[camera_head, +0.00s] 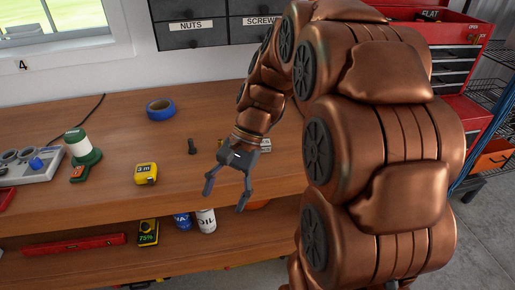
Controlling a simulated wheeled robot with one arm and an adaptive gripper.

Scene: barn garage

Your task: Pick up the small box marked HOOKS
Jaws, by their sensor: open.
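My gripper (225,198) is open and empty. It points down over the front part of the wooden workbench (110,185), near its edge. A small pale box-like thing (266,144) with dark marks lies on the bench just behind and right of my gripper's wrist. My arm and gripper partly cover it, and its marks are too small to read, so I cannot tell whether it is the HOOKS box. No other box marked HOOKS shows on the bench, and my arm hides the bench's right part.
A dark bolt-like piece (192,146), a yellow tape measure (146,173), blue tape (160,109) and a green-and-white spool (80,147) stand left of my gripper. Cans (206,221) stand on the lower shelf. Labelled drawers (190,27) hang behind. A red tool chest (462,85) is at right.

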